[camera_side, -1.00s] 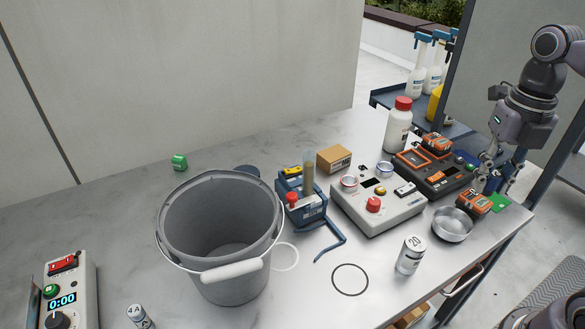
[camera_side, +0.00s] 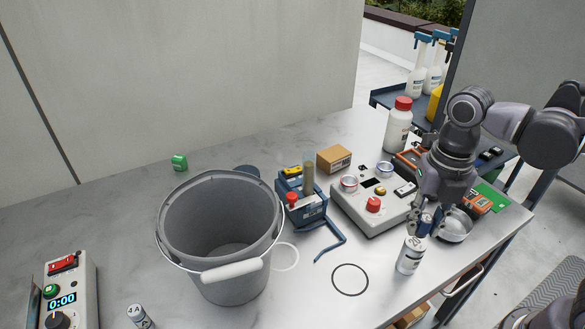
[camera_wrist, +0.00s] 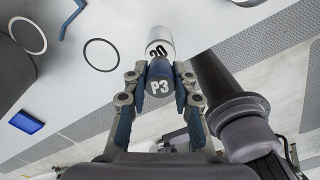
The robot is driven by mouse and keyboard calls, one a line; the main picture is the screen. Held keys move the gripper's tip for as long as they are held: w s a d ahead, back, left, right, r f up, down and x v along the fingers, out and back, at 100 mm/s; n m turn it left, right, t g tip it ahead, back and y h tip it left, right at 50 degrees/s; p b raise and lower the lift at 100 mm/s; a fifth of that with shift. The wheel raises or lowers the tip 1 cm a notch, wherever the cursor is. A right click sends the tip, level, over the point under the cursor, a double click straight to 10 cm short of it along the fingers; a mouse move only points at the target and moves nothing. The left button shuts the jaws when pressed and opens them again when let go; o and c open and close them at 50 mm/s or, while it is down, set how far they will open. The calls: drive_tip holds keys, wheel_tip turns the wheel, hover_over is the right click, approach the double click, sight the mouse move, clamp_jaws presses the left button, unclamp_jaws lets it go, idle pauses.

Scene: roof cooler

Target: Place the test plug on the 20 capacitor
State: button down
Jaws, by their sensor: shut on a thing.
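The 20 capacitor (camera_side: 409,257) is a silver-white can standing upright near the front edge of the table. It also shows in the wrist view (camera_wrist: 158,38), beyond the plug. My gripper (camera_side: 427,220) is shut on the test plug (camera_side: 424,229), a dark blue cylinder.
A metal bowl (camera_side: 457,224) stands just right of the capacitor, partly behind my gripper. A grey tester box (camera_side: 378,215) is behind it. A black ring (camera_side: 350,280) lies to the left. A large bucket (camera_side: 222,278) stands further left. The table edge is close in front.

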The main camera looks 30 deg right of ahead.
drive_tip(key=shift+f, duration=1.1)
drive_tip(key=shift+f, duration=0.15)
drive_tip(key=c, duration=1.1)
unclamp_jaws()
